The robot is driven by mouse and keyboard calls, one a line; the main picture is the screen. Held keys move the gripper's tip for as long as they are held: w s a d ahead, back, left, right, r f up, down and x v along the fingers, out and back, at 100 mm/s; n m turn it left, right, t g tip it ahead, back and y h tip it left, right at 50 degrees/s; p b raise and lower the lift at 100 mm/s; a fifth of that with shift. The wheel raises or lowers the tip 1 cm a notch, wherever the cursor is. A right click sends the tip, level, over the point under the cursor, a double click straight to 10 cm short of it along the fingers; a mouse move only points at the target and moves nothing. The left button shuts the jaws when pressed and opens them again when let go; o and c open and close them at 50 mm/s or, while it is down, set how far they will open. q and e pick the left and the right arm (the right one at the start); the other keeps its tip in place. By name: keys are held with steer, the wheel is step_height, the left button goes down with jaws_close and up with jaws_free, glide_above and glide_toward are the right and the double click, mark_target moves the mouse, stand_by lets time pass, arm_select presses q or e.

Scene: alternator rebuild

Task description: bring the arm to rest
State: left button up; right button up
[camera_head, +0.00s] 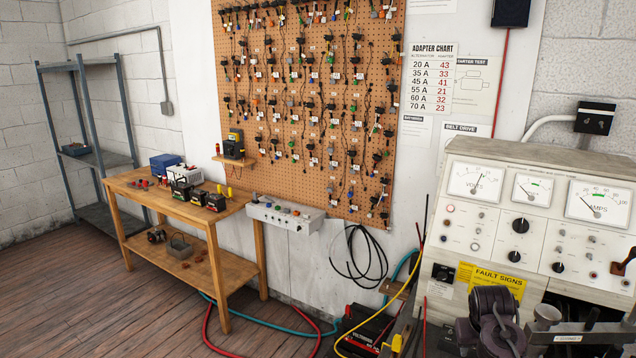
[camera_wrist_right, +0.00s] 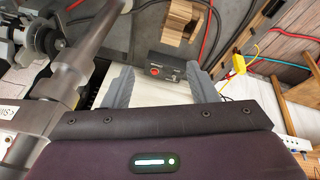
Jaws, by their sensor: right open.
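My right gripper (camera_wrist_right: 158,74) shows in the right wrist view, with its two grey fingers spread apart. Nothing is held between the fingers. The dark body of the gripper fills the lower part of that view.
Metal parts (camera_wrist_right: 45,38) sit close left of the right gripper. A wooden table (camera_head: 150,200) and pegboard (camera_head: 300,100) are farther off. Hoses and cables cross the floor.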

steer(key=s+a+f+n+y, duration=0.1)
steer(key=s+a+f+n, duration=0.15)
steer(key=s+a, duration=0.4)
steer(key=s+a+f+n, duration=0.1)
steer(key=s+a+f, duration=0.3)
steer(key=s, duration=0.5)
steer(key=s+a+r+y, duration=0.1)
steer(key=s+a+r, duration=0.15)
steer(key=s, duration=0.45)
steer(key=s+a+r+y, duration=0.1)
steer(key=s+a, duration=0.2)
steer(key=s, duration=0.4)
steer(key=s+f+n+g+b, duration=0.2)
steer(key=f+b, duration=0.7)
steer(key=f, duration=3.1)
steer(key=s+d+f+b, duration=0.3)
steer(key=s+f+b, duration=0.2)
steer(key=s+f, duration=1.4)
step_height(320, 180, down, 3)
steer(key=shift+s+f+m+b, duration=0.15)
steer(key=shift+s+m+b, duration=0.15)
steer(key=shift+m, duration=0.05)
arm_select(q)
step_height(320, 180, down, 14)
steer(key=shift+w+f, duration=0.2)
steer(key=shift+w, duration=0.05)
arm_select(e)
steer(key=shift+s, duration=0.25)
steer(key=shift+c, duration=0.2)
